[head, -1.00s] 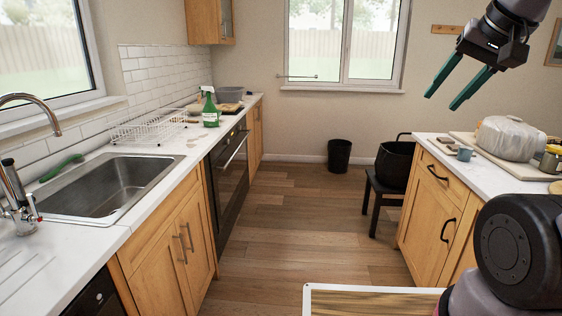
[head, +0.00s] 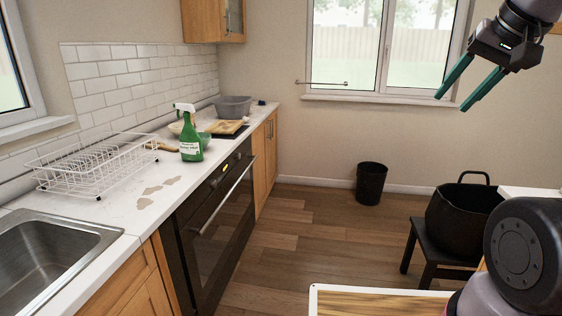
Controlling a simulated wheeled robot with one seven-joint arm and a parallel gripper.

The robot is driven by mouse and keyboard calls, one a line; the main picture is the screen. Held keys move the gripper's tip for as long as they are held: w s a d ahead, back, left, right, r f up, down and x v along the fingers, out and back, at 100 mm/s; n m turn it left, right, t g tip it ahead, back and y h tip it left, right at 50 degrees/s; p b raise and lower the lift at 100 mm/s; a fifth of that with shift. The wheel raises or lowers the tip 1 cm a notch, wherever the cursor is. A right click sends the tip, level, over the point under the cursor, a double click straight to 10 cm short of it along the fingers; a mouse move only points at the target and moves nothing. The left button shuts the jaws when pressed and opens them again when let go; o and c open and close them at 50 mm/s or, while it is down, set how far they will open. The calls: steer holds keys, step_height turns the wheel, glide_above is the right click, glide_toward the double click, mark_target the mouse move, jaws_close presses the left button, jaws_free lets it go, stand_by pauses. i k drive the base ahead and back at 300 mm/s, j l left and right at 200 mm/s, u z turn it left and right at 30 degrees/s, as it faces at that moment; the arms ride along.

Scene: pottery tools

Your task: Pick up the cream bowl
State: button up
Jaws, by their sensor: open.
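A pale, cream-looking bowl (head: 176,128) stands on the left counter, partly hidden behind the green spray bottle (head: 190,135). It is small in the head view, so its colour and shape are hard to make out. My gripper (head: 450,103) is at the upper right, raised in front of the window and wall. Its two green fingers are apart with nothing between them. It is far from the bowl and the counter.
The counter also holds a white wire dish rack (head: 95,168), a grey basin (head: 234,106), a wooden board (head: 229,127) and a green bowl (head: 205,139). A black bin (head: 371,184) and a stool (head: 424,245) with a black pot (head: 462,218) stand right. Floor between is clear.

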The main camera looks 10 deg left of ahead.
mark_target(181, 130)
steer(key=i+u, duration=0.2)
steer(key=i, duration=0.35)
steer(key=i+u, duration=0.25)
steer(key=i, duration=0.3)
steer(key=i+l+u, duration=0.2)
steer(key=i, duration=0.3)
steer(key=i+l+u, duration=0.25)
steer(key=i, duration=0.3)
steer(key=i+l+u, duration=0.25)
steer(key=u, duration=0.15)
steer(key=i+l+u, duration=0.5)
steer(key=l+u, duration=0.3)
steer(key=i+l+u, duration=0.15)
steer(key=l+u, duration=0.2)
steer(key=i+l+u, duration=0.1)
steer(key=l+u, duration=0.6)
steer(key=l, duration=0.25)
steer(key=l+u, duration=0.25)
steer(key=l, duration=0.25)
